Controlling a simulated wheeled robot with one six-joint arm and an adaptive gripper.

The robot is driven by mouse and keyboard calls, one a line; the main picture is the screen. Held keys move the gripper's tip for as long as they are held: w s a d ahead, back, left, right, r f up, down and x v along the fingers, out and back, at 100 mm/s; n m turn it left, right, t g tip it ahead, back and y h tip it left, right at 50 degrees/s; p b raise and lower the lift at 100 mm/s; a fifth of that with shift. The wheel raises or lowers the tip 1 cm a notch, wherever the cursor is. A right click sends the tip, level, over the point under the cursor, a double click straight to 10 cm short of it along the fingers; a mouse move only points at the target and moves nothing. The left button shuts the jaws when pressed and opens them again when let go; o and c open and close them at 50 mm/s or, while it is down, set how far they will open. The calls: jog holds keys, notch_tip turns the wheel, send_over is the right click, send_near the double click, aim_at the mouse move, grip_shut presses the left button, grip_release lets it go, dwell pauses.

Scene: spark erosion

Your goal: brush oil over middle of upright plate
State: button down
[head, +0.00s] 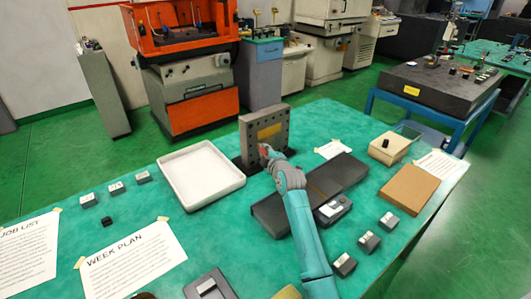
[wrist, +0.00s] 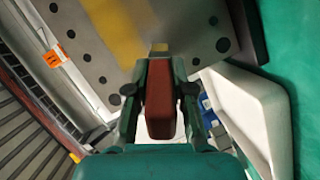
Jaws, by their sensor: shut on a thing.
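The upright plate (head: 250,139) is grey with dark holes along its edges and stands on a dark base on the green table. A yellow patch (head: 270,130) lies across its middle and shows as a yellow band in the wrist view (wrist: 112,25). My gripper (head: 266,153) is in front of the plate's lower middle.
A white tray (head: 197,203) lies left of the plate. Dark flat blocks (head: 338,175) lie to its right, partly behind my arm. A brown box (head: 409,188), a beige box (head: 390,147), papers and several small grey blocks lie around the table.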

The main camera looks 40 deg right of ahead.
jog(key=shift+w, duration=0.6)
jog(key=d, duration=1.2)
jog(key=shift+w, duration=0.2)
dwell(0.9)
jog(key=shift+w+a, duration=0.15)
jog(key=shift+a, duration=2.3)
jog(key=shift+s+a, duration=0.2)
jog(key=shift+a, duration=1.6)
jog(key=shift+s+a, duration=0.15)
jog(key=shift+a, duration=1.65)
jog(key=shift+s, duration=0.1)
jog(key=shift+s+d, duration=0.15)
jog(key=shift+s, duration=2.8)
